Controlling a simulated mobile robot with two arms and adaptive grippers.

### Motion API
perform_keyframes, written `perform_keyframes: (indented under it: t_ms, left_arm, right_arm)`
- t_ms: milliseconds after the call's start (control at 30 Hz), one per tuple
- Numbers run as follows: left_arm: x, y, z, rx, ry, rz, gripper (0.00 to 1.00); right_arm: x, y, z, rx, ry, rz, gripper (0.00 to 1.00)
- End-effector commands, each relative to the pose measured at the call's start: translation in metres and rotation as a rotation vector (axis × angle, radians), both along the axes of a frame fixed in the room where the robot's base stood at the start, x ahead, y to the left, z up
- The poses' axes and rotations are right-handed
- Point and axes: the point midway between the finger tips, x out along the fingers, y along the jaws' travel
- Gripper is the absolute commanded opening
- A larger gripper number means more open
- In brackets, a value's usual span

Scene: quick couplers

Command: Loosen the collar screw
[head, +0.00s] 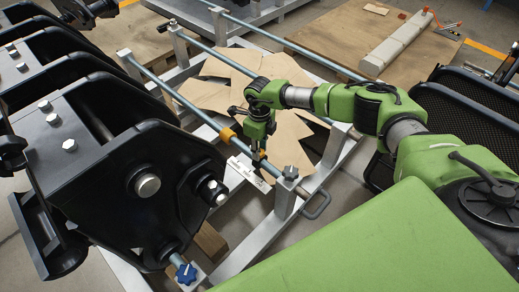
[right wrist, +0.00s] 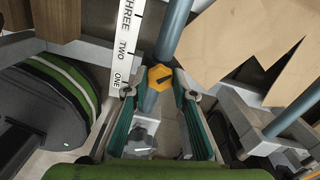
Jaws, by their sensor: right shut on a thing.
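An orange collar (head: 259,155) sits on a blue-grey rod (head: 205,118). My right gripper (head: 258,150) reaches down onto it from above. In the right wrist view the orange collar (right wrist: 160,78) shows a dark slot-like mark and lies between the tips of my right gripper (right wrist: 156,90). The gripper is shut on it, with a finger on each side. I cannot tell the screw apart from the collar. A second orange collar (head: 227,135) sits farther up the same rod. My left gripper is not in view.
A white scale (right wrist: 124,45) marked ONE, TWO, THREE runs beside the rod. A metal frame (head: 285,205) carries the rods, with cardboard (head: 215,92) behind. Black couplers (head: 120,165) crowd the left. A blue star knob (head: 186,273) is at the front.

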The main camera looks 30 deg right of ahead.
Motion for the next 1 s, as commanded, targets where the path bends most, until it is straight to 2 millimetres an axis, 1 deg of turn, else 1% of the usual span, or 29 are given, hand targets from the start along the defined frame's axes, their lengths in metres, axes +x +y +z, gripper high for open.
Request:
perform_keyframes:
  t_ms: [133, 300, 600, 800, 1000]
  left_arm:
    - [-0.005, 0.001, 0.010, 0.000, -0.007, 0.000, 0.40]
    - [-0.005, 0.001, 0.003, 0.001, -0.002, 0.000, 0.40]
    - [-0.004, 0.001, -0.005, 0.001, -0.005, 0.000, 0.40]
    - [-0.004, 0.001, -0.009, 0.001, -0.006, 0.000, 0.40]
    - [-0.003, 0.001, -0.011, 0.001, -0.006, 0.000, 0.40]
  right_arm:
    - [0.000, -0.001, -0.001, -0.001, -0.001, 0.124, 0.03]
    - [0.000, 0.000, -0.001, -0.001, -0.001, 0.284, 0.03]
    - [0.000, 0.000, -0.001, 0.000, -0.002, 0.538, 0.03]
    - [0.000, 0.000, 0.000, -0.001, -0.001, 0.660, 0.03]
    - [0.000, 0.000, 0.000, -0.001, -0.001, 0.733, 0.03]
